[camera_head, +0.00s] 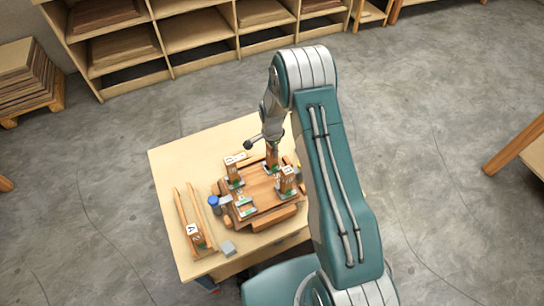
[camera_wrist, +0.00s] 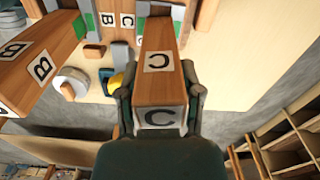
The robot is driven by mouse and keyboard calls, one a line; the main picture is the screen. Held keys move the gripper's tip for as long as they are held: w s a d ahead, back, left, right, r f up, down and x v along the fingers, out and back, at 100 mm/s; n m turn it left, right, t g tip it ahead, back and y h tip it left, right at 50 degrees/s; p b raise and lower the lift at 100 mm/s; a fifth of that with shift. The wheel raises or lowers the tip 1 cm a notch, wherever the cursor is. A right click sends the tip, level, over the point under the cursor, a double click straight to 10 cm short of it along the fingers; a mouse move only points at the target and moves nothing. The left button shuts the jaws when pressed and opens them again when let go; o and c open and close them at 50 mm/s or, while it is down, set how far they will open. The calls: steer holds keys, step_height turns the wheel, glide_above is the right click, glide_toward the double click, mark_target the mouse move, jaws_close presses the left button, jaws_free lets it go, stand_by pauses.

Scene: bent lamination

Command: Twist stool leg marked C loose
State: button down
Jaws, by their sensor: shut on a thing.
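The stool lies upside down on a wooden table (camera_head: 170,158), its seat (camera_head: 262,190) underneath and legs standing up. In the wrist view the leg marked C (camera_wrist: 158,85) is a square wooden post with a black C on a white label on its end and side. My gripper (camera_wrist: 158,100) is shut on leg C, a finger on each side. In the head view leg C (camera_head: 271,157) stands at the back of the seat, under my wrist. A leg marked B (camera_wrist: 40,65) stands to the left in the wrist view. Other legs stand at the seat's left (camera_head: 233,172) and right (camera_head: 287,180).
A rack with a part marked A (camera_head: 193,232) lies at the table's left. A blue-capped jar (camera_head: 214,204) and a small grey block (camera_head: 228,248) are near the stool. Shelves (camera_head: 180,35) stand behind. The table's back left is clear.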

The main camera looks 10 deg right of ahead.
steer(key=shift+s+f+n, duration=0.1)
steer(key=shift+s+n, duration=0.05)
steer(key=shift+n, duration=0.95)
steer(key=shift+n, duration=1.8)
steer(key=n, duration=0.2)
steer(key=shift+n, duration=0.8)
